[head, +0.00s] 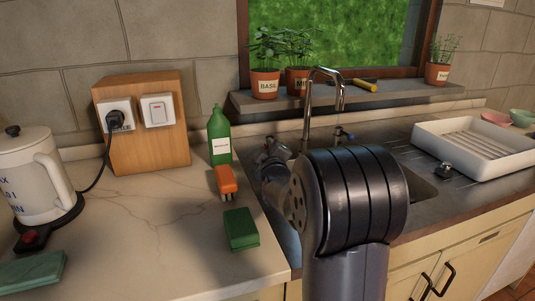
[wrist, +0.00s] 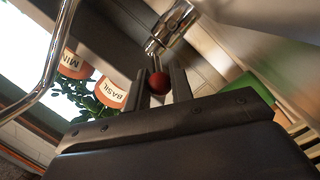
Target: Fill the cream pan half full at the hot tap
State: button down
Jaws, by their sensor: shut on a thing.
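My gripper (wrist: 159,72) is shut on a small red round knob (wrist: 159,84) in the wrist view. A chrome tap body (wrist: 171,26) shows just beyond the fingertips. The chrome spout (head: 309,95) arches over the sink in the head view; it also shows at the left of the wrist view (wrist: 49,62). A tap with a blue mark (head: 346,134) stands right of the spout. My arm hides the fingertips and much of the sink (head: 424,190) in the head view. I see no cream pan in either view.
A green bottle (head: 219,137), an orange brush-like thing (head: 226,180) and a green block (head: 240,229) stand left of the sink. A kettle (head: 32,175) is far left. A white dish rack (head: 470,150) is at the right. Potted herbs (head: 265,82) line the sill.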

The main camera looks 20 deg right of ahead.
jog(key=shift+r, duration=0.1)
jog(key=c, duration=1.3)
grip_release()
jog(key=v, duration=0.7)
jog(key=shift+s+a, duration=0.1)
jog(key=shift+s, duration=0.15)
jog(key=shift+c, duration=0.4)
